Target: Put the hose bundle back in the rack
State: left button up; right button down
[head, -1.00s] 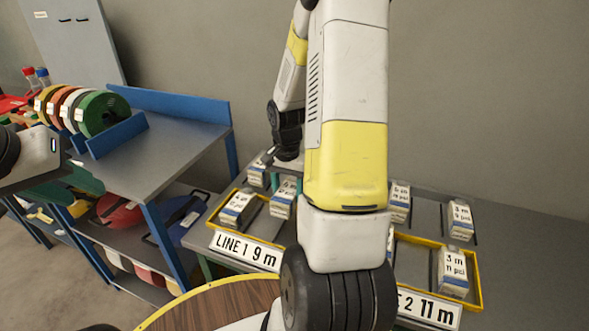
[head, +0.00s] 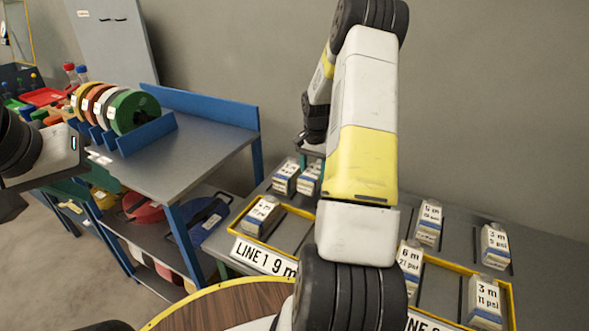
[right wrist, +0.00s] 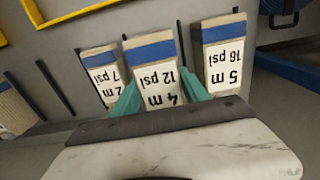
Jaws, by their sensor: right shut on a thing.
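The hose bundle, a white pack with a blue band marked 4 m 12 psi (right wrist: 155,75), is between the teal fingers of my right gripper (right wrist: 160,93). The gripper is shut on it. In the head view the bundle (head: 310,178) shows at the back, partly hidden by my right arm. It is in line between a 5 m 16 psi bundle (right wrist: 225,55) and a 2 m 7 psi bundle (right wrist: 103,75) in the rack (right wrist: 195,30). I cannot tell whether it rests on the rack. My left arm shows at the left edge; its fingers are out of frame.
A yellow-edged LINE 1 tray (head: 237,222) holds one visible bundle (head: 260,213). The tray at right (head: 513,300) holds other bundles (head: 485,300). A blue-edged bench (head: 215,140) with reels (head: 133,112) stands left. A round wooden table (head: 215,307) is in front.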

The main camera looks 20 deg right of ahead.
jog(key=shift+f, duration=1.7)
jog(key=shift+f, duration=0.2)
jog(key=c, duration=0.6)
grip_release()
